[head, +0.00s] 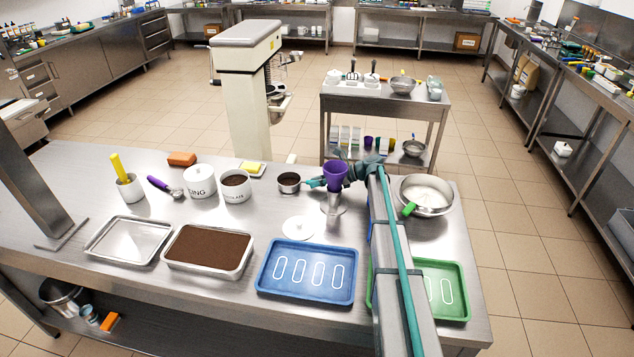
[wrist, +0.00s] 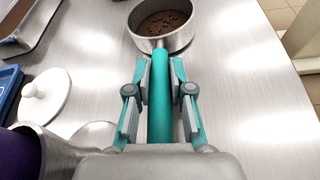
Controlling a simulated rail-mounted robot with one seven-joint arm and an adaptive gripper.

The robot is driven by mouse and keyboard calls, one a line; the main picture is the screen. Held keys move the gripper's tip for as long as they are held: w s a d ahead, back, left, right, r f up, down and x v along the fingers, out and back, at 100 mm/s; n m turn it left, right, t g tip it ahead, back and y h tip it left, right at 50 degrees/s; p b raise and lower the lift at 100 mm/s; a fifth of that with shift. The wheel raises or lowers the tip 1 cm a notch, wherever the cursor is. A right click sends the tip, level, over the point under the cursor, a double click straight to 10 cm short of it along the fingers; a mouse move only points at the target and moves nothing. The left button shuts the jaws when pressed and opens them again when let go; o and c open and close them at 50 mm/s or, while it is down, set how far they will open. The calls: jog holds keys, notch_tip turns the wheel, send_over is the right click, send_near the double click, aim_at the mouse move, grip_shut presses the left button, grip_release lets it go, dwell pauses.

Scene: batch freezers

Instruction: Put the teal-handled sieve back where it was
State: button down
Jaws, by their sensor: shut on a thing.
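The teal-handled sieve (head: 289,182) is a small round metal sieve holding dark brown crumbs. It is at the middle back of the steel table in the head view. In the wrist view the sieve (wrist: 160,22) is at the top, its teal handle pointing back toward me. My gripper (wrist: 160,75) is shut on the handle, one finger on each side. In the head view my gripper (head: 316,183) is partly hidden behind a purple cup. I cannot tell whether the sieve touches the table.
The purple cup (head: 336,174) sits on a metal holder close in front of my gripper. A white lid (head: 300,228), blue tray (head: 306,290) and brown-filled pan (head: 208,249) are nearer. White tubs (head: 236,194) stand left of the sieve; a steel bowl (head: 425,205) is right.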

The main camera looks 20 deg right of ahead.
jog(key=shift+f, duration=0.15)
jog(key=c, duration=1)
grip_release()
jog(key=shift+c, duration=0.2)
jog(key=b+v, duration=0.4)
jog(key=v, duration=0.8)
